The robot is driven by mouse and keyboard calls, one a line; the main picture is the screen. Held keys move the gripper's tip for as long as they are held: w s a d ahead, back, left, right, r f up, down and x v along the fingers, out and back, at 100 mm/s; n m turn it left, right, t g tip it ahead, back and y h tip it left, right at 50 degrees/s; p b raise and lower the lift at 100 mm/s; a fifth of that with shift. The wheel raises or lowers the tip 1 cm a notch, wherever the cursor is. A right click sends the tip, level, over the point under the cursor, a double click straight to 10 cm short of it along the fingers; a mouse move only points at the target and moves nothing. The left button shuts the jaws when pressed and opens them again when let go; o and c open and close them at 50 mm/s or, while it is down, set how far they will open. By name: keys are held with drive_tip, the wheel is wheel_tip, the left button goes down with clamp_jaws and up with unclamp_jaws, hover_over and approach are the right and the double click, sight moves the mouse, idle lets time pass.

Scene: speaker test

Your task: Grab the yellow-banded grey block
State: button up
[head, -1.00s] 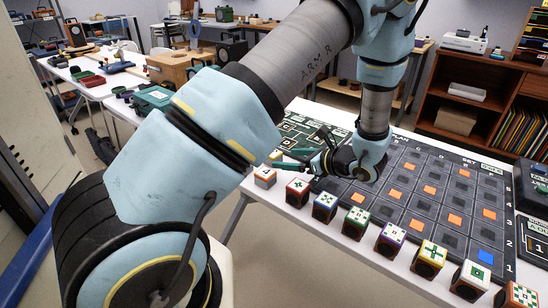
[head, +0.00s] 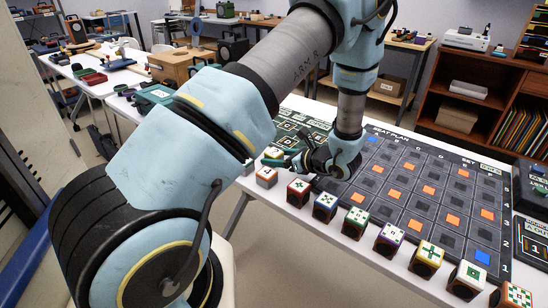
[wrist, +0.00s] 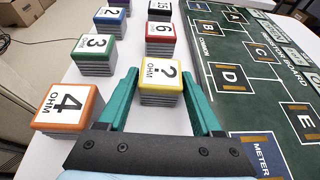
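The grey block with a yellow band and a white top reading "? OHM" (wrist: 160,93) stands upright in the wrist view. My gripper (wrist: 161,72) is open, with one teal finger on each side of this block. The fingertips lie close to its left and right sides; I cannot tell whether they touch it. In the head view my gripper (head: 281,158) is low over the left part of the table, and its fingers partly hide the blocks there.
An orange-banded "4" block (wrist: 68,108) and a green-banded "3" block (wrist: 94,53) stand to the left. A red-banded "6" block (wrist: 161,37) stands behind. A green resistor board (wrist: 270,70) lies to the right. Several dark cubes line the table's front edge.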

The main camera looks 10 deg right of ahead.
clamp_jaws()
idle(0.3)
drive_tip(key=shift+r, duration=0.2)
